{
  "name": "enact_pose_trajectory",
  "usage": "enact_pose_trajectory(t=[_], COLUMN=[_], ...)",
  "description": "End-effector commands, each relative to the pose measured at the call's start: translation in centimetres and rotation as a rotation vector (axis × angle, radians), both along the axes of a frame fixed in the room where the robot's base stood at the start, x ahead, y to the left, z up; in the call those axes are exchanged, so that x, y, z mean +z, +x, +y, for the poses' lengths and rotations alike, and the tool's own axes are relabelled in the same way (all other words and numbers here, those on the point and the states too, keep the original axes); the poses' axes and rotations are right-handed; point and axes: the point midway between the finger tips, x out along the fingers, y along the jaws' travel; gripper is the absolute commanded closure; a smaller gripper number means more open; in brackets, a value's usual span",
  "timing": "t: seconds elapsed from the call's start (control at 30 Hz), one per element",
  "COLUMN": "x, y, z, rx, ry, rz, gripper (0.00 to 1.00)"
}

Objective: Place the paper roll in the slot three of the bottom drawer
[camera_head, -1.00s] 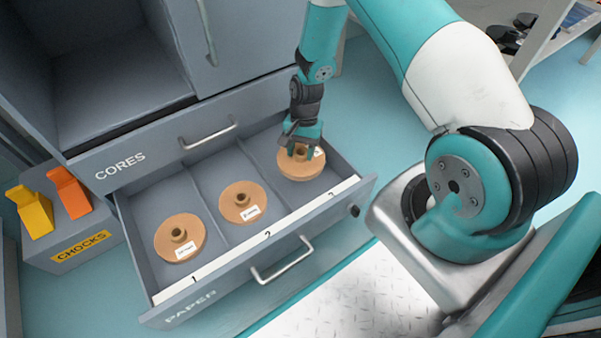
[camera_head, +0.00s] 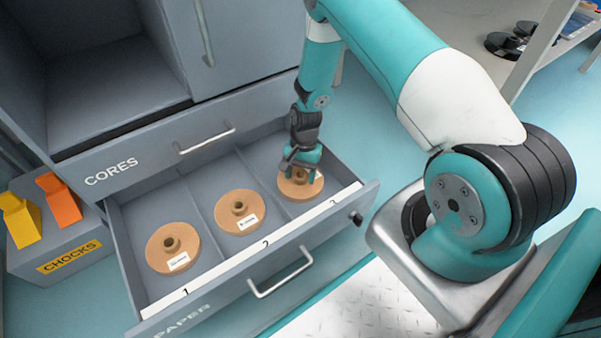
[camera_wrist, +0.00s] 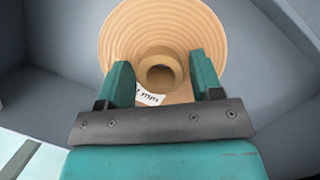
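The tan paper roll (camera_head: 299,186) lies flat in slot three of the open bottom drawer (camera_head: 231,277), the one marked PAPER. Its hub points up, and it also shows in the wrist view (camera_wrist: 207,35). My gripper (camera_head: 300,174) is over this roll. In the wrist view its two teal fingers (camera_wrist: 162,72) stand on either side of the hub, with narrow gaps visible, so it looks open. A white label on the roll is partly hidden by a finger. The roll's underside is out of sight.
Similar rolls lie in slot one (camera_head: 160,258) and slot two (camera_head: 229,222). Thin dividers and the drawer's numbered front edge bound the slots. The CORES drawer (camera_head: 136,168) is shut above. A CHOCKS box (camera_head: 50,246) with yellow and orange chocks stands at the left.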

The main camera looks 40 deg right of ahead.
Motion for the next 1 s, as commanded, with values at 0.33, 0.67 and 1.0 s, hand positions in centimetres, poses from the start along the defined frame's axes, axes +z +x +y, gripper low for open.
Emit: enact_pose_trajectory(t=[0.33, 0.67, 1.0], x=[0.2, 6.3, 11.5], y=[0.0, 0.9, 1.9], z=[0.0, -1.1, -2.4], rx=[0.0, -0.001, -0.001], ry=[0.0, -0.001, 0.0], rz=[0.0, -0.002, 0.0], gripper=[0.29, 0.29, 0.29])
